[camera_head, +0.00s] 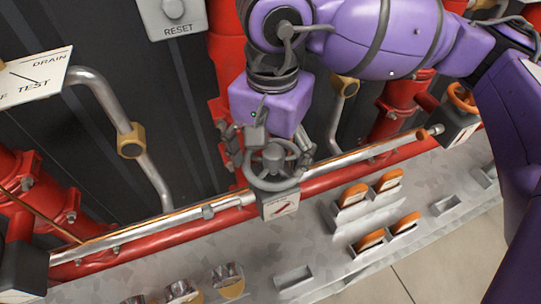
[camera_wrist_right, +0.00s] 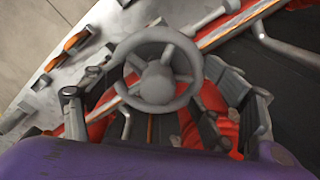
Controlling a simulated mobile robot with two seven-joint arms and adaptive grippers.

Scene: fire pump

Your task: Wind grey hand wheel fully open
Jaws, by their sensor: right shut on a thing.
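The grey hand wheel (camera_head: 273,182) is a spoked ring with a round hub, mounted on the silver pipe in the middle of the head view. A small white plate with a red mark (camera_head: 281,207) sits just below it. My right gripper (camera_head: 270,156) comes down from above, its fingers on either side of the wheel and shut on it. In the right wrist view the wheel (camera_wrist_right: 158,101) lies between the fingers, its hub facing the camera. Exact finger contact on the rim is hard to make out. My left gripper is not in view.
Red pipes (camera_head: 140,248) run along the silver pipe (camera_head: 340,161). A bent grey pipe with a brass collar (camera_head: 131,141) stands at left, near a TEST/DRAIN plate (camera_head: 36,77). An orange wheel (camera_head: 461,98) is at right. A grey ledge (camera_head: 240,262) in front holds several orange-topped pieces.

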